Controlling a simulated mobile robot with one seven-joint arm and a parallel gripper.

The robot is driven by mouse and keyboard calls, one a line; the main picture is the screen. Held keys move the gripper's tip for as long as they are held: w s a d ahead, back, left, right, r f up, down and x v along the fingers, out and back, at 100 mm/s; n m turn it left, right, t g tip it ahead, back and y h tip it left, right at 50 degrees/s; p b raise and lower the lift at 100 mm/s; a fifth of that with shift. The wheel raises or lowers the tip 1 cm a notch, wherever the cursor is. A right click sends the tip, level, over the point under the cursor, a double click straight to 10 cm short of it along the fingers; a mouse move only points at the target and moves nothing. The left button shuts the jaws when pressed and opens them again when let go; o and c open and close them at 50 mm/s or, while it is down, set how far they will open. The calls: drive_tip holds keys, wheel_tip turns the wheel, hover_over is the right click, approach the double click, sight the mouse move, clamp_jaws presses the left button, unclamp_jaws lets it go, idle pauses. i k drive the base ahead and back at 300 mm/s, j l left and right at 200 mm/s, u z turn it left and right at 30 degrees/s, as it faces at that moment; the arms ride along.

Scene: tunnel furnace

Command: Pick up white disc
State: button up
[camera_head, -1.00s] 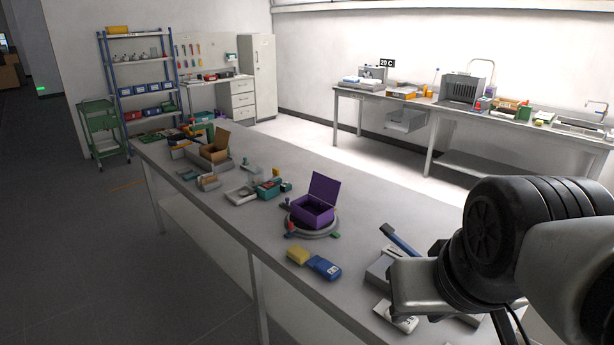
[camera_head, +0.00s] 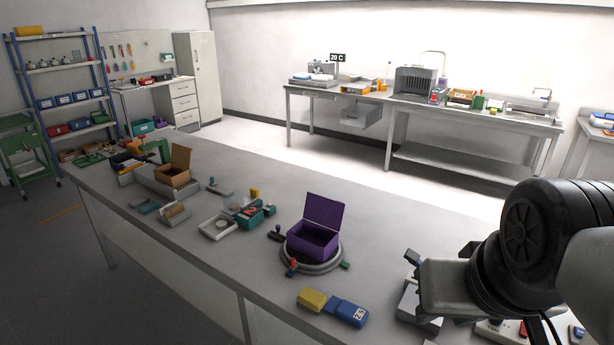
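I cannot make out a white disc for certain. A small white square tray (camera_head: 205,232) stands on the near table, left of the purple box, with a pale round shape in it that is too small to identify. My gripper (camera_head: 432,290) is at the lower right, over the right part of the near table and well apart from that tray. Its fingers are hardly visible from here, so whether it is open or shut does not show. Part of the table behind my arm is hidden.
An open purple box (camera_head: 312,240) stands on a round grey base (camera_head: 330,266). Yellow (camera_head: 312,299) and blue (camera_head: 346,312) blocks lie at the front edge. An open cardboard box (camera_head: 172,178) is farther left. A grey furnace (camera_head: 415,84) stands on the back bench.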

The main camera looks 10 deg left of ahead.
sight(223, 224)
drive_tip(key=i+j+z, duration=0.1)
drive_tip(key=j, duration=0.25)
drive_tip(key=i+j, duration=0.15)
drive_tip(key=j, duration=0.2)
drive_tip(key=i+j+z, duration=0.15)
drive_tip(key=j, duration=0.25)
drive_tip(key=i+j, duration=0.1)
drive_tip(key=j, duration=0.3)
drive_tip(key=i+j, duration=0.1)
drive_tip(key=j, duration=0.3)
drive_tip(key=i+j, duration=0.1)
drive_tip(key=j, duration=0.35)
drive_tip(key=i+j, duration=0.1)
drive_tip(key=j, duration=0.3)
drive_tip(key=i+j, duration=0.1)
drive_tip(key=j, duration=0.3)
drive_tip(key=i+j, duration=0.1)
drive_tip(key=j, duration=0.3)
